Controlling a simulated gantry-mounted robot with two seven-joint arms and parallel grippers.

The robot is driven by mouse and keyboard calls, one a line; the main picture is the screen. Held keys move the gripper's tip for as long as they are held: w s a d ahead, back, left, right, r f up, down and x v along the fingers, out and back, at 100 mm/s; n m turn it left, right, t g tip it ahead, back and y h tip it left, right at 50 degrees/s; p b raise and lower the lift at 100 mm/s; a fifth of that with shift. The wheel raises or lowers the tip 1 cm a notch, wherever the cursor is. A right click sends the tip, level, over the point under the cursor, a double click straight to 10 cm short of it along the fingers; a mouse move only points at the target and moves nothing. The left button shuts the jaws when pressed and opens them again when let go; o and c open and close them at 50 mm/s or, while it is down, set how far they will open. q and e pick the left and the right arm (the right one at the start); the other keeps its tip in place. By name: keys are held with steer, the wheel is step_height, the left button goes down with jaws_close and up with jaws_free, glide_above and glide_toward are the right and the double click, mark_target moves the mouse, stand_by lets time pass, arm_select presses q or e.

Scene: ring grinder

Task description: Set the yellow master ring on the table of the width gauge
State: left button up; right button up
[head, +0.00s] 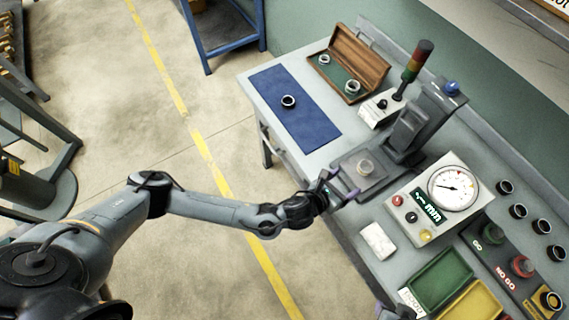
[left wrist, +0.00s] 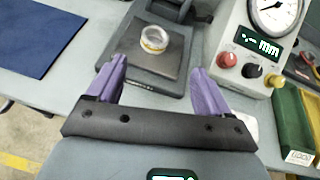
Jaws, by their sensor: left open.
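A silvery ring with a yellow band, the master ring (left wrist: 155,39), lies flat on the dark square table (left wrist: 168,72) of the width gauge. In the head view the ring (head: 366,167) is small and pale on the gauge table (head: 346,168), in front of the gauge's grey column (head: 408,128). My left gripper (head: 340,188) is at the near edge of the gauge table. Its purple fingers are open and empty in the left wrist view (left wrist: 158,70), with the ring beyond the fingertips, apart from them.
The dial readout box (head: 440,195) stands right of the gauge table. A blue mat (head: 310,118) with a dark ring and an open wooden case (head: 357,60) lie behind. Green (head: 440,278) and yellow (head: 472,304) trays and a GO/NO GO stand (head: 505,258) are at the right.

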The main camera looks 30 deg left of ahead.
arm_select(q)
steer(key=s+r+n+g+y, duration=0.1)
steer(key=s+r+n+g, duration=0.25)
steer(key=s+n, duration=0.95)
steer(key=s+a+n+g+y, duration=0.1)
steer(key=s+a+n+g, duration=0.1)
steer(key=s+a+n, duration=0.3)
steer(key=s+a+f+n+g+y, duration=0.1)
steer(key=s+a+n, duration=0.5)
steer(key=a+n, duration=0.7)
steer(key=n+g+y, duration=0.1)
steer(key=n+g, duration=0.1)
steer(key=n, duration=0.3)
steer(key=shift+s+a+f+n, duration=0.2)
steer(key=shift+a+n, duration=0.1)
steer(key=shift+n, duration=0.1)
step_height(320, 180, up, 18)
steer(key=p, duration=1.8)
steer(key=shift+r, duration=0.25)
steer(key=shift+f, duration=0.15)
